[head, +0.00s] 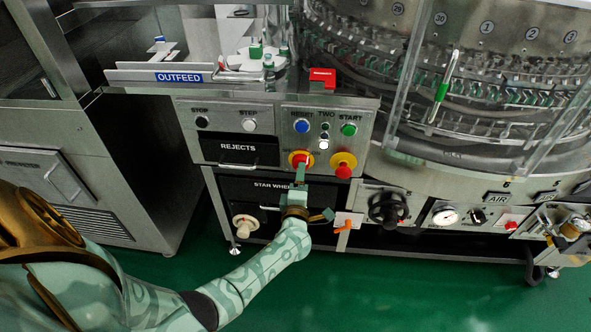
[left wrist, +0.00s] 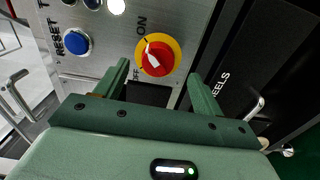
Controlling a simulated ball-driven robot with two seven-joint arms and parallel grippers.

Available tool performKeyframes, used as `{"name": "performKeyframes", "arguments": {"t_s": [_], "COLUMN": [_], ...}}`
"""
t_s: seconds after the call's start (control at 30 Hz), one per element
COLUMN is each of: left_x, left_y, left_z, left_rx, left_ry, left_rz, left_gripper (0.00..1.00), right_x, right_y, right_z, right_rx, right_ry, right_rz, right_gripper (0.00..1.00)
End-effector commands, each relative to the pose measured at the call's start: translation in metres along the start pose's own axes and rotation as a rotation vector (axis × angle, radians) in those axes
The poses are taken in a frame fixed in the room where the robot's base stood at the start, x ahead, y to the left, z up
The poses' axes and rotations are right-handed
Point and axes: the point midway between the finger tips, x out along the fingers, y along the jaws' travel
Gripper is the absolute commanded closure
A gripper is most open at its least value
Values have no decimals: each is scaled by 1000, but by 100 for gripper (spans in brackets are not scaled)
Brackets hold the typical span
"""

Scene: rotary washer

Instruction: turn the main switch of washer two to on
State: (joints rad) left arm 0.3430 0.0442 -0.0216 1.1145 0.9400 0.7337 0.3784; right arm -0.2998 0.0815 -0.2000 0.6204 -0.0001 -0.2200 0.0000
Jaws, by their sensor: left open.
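The main switch is a red knob on a round yellow plate (head: 296,155) on the washer two panel (head: 270,138). In the left wrist view the switch (left wrist: 168,58) has a white pointer, with ON above it and OFF below left. The pointer's narrow end points up and slightly left, roughly toward ON; I cannot tell its exact setting. My left gripper (head: 300,170) is open in front of the switch, partly covering it in the head view. In the left wrist view its fingers (left wrist: 158,76) lie to either side of the knob; contact cannot be told.
A red mushroom button on yellow (head: 343,165) sits close right of the switch. Blue RESET (head: 302,126) and green START (head: 349,129) buttons are above. Below are the STAR WHEELS panel (head: 240,187), an orange-handled isolator (head: 344,228) and a black handwheel (head: 388,208).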

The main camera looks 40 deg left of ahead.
Motion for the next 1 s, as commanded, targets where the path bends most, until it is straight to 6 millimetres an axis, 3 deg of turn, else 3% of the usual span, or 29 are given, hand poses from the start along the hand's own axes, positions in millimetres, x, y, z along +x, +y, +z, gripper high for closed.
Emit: {"name": "performKeyframes", "arguments": {"t_s": [0.2, 0.4, 0.6, 1.0], "left_x": [-62, -101, -116, -117], "left_y": [5, 2, 0, 0], "left_z": [0, 0, 0, 0], "left_rx": [-3, -1, 0, 0], "left_ry": [-1, 0, 0, 0], "left_rz": [-1, -1, -1, -1], "left_gripper": [32, 32, 32, 32], "right_x": [-21, -28, -30, -30], "right_y": [3, 4, 3, 2], "right_z": [-8, -11, -11, -12], "right_rx": [0, 0, 1, 1], "right_ry": [24, 32, 34, 34], "right_rz": [8, 10, 11, 8], "right_gripper": [64, 64, 64, 64]}}
